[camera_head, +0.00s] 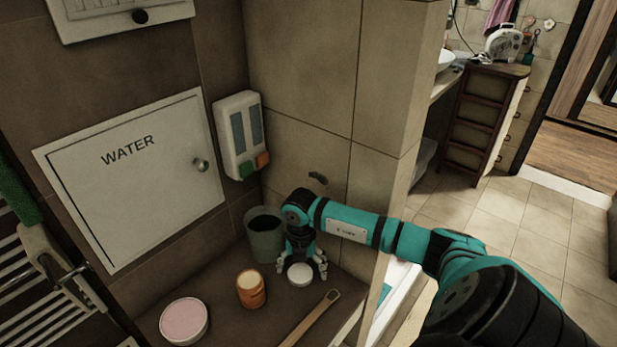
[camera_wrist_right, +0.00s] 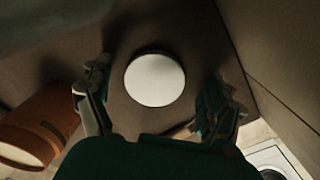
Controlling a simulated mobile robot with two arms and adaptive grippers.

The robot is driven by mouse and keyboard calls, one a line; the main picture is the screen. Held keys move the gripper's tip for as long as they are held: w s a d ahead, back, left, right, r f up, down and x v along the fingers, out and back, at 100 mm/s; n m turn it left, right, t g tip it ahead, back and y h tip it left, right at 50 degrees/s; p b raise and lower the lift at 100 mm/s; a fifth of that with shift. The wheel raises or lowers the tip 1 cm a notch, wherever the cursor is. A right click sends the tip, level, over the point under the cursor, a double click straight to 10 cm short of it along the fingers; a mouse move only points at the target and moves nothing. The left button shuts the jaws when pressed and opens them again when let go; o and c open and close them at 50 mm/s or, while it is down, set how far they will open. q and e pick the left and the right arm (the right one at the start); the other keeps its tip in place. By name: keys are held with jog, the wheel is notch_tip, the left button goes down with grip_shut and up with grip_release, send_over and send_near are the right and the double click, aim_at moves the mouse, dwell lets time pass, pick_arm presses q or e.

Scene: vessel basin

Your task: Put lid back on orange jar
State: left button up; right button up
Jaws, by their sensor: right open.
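The orange jar (camera_head: 251,290) stands upright on the brown ledge, its pale top facing up. It also shows at the lower left of the right wrist view (camera_wrist_right: 38,128). A round white lid (camera_head: 300,274) lies on the ledge to the right of the jar. In the right wrist view the white lid (camera_wrist_right: 154,80) is near the middle. My right gripper (camera_head: 307,268) points down over the lid, its fingers spread open on either side of it; I cannot tell whether they touch it. My left gripper is not in view.
A grey-green cup (camera_head: 265,236) stands behind the jar, close to my right gripper. A pink-topped round container (camera_head: 184,320) is at the front left, and a wooden stick (camera_head: 312,318) lies at the front right. A tiled wall (camera_head: 310,75) bounds the ledge behind.

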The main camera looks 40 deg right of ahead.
jog(key=shift+f, duration=0.2)
jog(key=shift+a+r, duration=0.1)
jog(key=shift+r, duration=0.05)
jog(key=shift+s+a+r, duration=0.1)
jog(key=shift+a+r, duration=0.05)
jog(key=shift+a, duration=0.25)
jog(key=c, duration=0.3)
jog(key=shift+d, duration=0.1)
jog(key=shift+c, duration=3)
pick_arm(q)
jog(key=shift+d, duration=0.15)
pick_arm(e)
jog(key=shift+d+r, duration=0.1)
